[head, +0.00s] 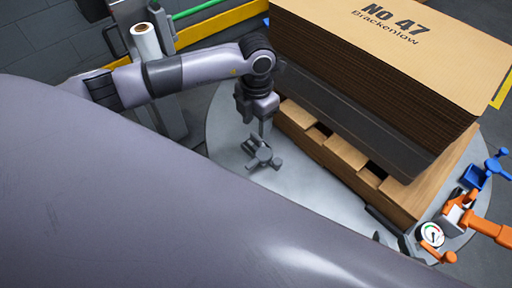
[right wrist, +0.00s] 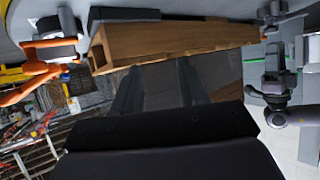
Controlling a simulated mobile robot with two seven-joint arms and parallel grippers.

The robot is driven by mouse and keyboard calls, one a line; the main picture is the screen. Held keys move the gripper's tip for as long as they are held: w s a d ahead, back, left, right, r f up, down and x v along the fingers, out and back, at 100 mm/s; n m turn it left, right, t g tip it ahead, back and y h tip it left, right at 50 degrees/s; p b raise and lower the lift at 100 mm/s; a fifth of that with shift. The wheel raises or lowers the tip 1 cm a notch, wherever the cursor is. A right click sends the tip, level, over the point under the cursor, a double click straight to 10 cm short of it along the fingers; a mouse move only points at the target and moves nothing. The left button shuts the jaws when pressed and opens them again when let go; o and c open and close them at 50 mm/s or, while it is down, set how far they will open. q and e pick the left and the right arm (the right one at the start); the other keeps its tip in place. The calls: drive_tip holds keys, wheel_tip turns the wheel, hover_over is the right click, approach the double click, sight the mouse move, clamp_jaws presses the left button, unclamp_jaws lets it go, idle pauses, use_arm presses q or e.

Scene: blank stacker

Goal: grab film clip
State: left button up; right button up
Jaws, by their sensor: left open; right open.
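A small grey clip-like piece with a knobbed handle (head: 263,157), which looks like the film clip, rests on the round metal turntable (head: 228,118) beside the pallet. My left gripper (head: 265,129) points down just above it, open and apparently not touching it. In the right wrist view, my left gripper (right wrist: 274,58) shows at the right, with a grey piece (right wrist: 272,12) close to its tips. My right gripper (right wrist: 158,75) is open and empty, its two dark fingers facing the wooden pallet. In the head view I cannot make it out.
A tall cardboard stack (head: 385,55) sits on a wooden pallet (head: 345,160). Orange and blue clamps (head: 490,228) and a round gauge (head: 431,235) stand at the right rim. A white film roll (head: 146,42) stands behind the left arm. My large grey arm link covers the lower left.

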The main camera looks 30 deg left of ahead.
sight(256, 136)
use_arm(q)
wheel_tip(256, 136, down, 7)
drive_tip(key=shift+r+b, duration=0.2)
drive_tip(key=shift+b, duration=0.8)
use_arm(e)
drive_tip(key=shift+w+a+f+y, duration=0.2)
drive_tip(key=shift+a+y, duration=0.1)
drive_tip(key=shift+a, duration=0.15)
drive_tip(key=shift+w+a+f+y, duration=0.15)
drive_tip(key=shift+a+y, duration=0.15)
drive_tip(key=shift+a, duration=0.15)
use_arm(q)
drive_tip(key=shift+r, duration=0.1)
drive_tip(key=shift+c, duration=0.3)
drive_tip(key=c, duration=0.7)
